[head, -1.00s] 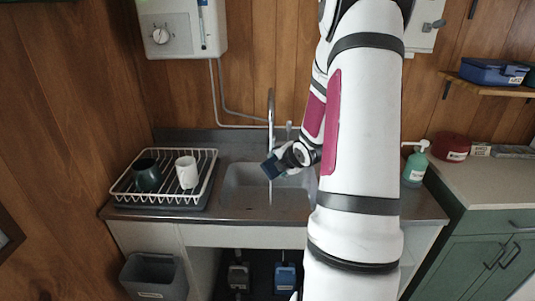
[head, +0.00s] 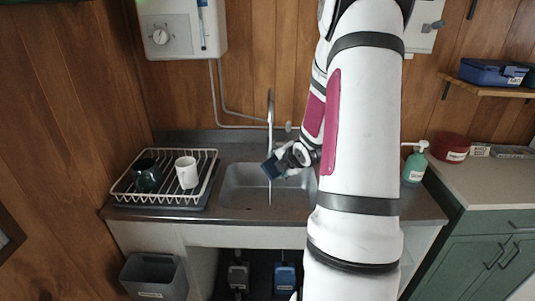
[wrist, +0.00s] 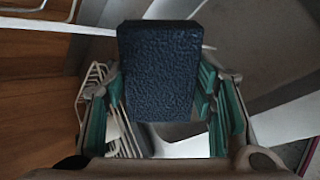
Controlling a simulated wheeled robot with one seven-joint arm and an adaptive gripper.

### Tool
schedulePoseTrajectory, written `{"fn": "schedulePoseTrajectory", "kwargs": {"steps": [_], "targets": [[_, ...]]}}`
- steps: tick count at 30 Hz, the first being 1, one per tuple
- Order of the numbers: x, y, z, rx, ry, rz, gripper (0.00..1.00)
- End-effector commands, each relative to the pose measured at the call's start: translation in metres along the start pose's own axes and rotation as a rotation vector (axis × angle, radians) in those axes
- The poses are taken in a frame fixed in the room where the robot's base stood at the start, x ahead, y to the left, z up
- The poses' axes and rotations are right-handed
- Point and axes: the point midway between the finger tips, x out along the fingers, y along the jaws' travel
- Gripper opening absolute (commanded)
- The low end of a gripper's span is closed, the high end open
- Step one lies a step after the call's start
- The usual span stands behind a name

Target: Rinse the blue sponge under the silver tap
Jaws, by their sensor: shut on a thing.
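The dark blue sponge (head: 271,168) is held in my gripper (head: 282,162) above the sink basin (head: 240,188). In the wrist view the sponge (wrist: 160,72) fills the space between the two green-padded fingers, which are shut on it. The silver tap (head: 270,108) rises behind the sink, and the sponge is in line with it in the head view. A thin pale vertical line, looking like a water stream, shows below the sponge. I cannot tell whether it touches the sponge. My arm hides the right part of the basin.
A white dish rack (head: 205,172) with a dark mug (head: 147,176) and a white mug (head: 186,172) stands left of the sink. A green soap bottle (head: 415,165) stands to the right. A grey bin (head: 153,278) and grey (head: 238,276) and blue (head: 285,277) pedal-like units are below.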

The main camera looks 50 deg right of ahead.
Motion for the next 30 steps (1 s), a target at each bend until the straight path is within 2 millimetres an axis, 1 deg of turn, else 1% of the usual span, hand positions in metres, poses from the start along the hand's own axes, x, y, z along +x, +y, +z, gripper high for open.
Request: {"fn": "schedulePoseTrajectory", "kwargs": {"steps": [3,18,30], "targets": [[-0.013,0.0,0.0,-0.001,0.001,-0.001,0.28],[-0.057,-0.002,0.0,0.0,0.0,0.0,0.28],[-0.058,-0.002,-0.001,0.001,0.0,0.0,0.28]]}}
